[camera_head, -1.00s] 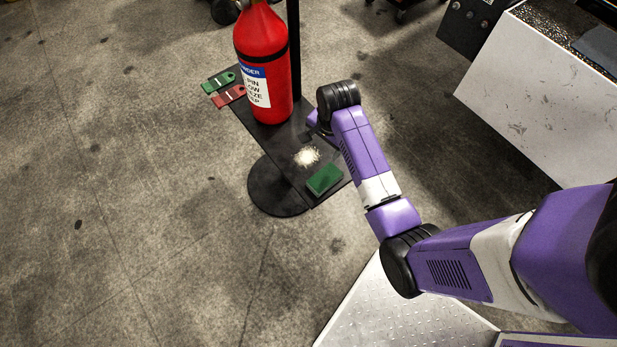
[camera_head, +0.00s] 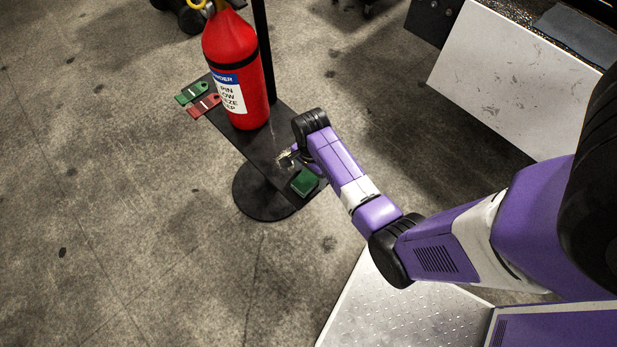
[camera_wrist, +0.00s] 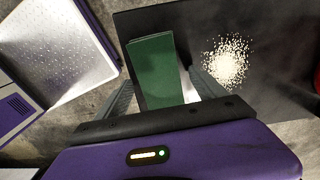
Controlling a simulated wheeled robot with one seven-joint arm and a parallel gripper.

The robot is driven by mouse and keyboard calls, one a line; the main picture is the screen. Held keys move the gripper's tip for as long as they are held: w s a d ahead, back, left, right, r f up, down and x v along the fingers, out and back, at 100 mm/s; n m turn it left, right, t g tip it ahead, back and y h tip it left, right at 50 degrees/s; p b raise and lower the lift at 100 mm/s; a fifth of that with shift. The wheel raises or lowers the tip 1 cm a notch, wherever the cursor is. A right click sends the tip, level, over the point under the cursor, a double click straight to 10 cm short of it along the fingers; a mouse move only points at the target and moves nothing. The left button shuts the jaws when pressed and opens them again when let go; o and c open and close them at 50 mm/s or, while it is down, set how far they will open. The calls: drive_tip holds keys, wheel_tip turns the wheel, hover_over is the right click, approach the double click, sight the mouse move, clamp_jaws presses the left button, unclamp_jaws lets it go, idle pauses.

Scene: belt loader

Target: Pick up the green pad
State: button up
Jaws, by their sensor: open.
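The green pad (camera_head: 304,183) lies on the near end of the black stand top (camera_head: 262,153). In the wrist view the green pad (camera_wrist: 158,72) shows as a block lying between the two grey fingers of my gripper (camera_wrist: 160,88). The gripper is open, with one finger on each side of the pad, and its black palm hides the pad's near end. I cannot tell whether the fingers touch it. In the head view my gripper (camera_head: 290,160) is partly hidden by my wrist, just beside the pad.
A pile of pale grains (camera_wrist: 227,60) lies right of the pad on the stand. A red extinguisher (camera_head: 236,75) stands farther back, with a green tag (camera_head: 191,94) and a red tag (camera_head: 204,106) beside it. A black post (camera_head: 262,45) rises behind. A white-sided machine (camera_head: 505,75) is at right.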

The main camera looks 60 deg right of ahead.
sight(310, 175)
drive_tip(key=c, duration=1.5)
drive_tip(key=shift+o, duration=0.2)
drive_tip(key=shift+r, duration=0.1)
wheel_tip(310, 175, up, 20)
drive_tip(key=p, duration=0.3)
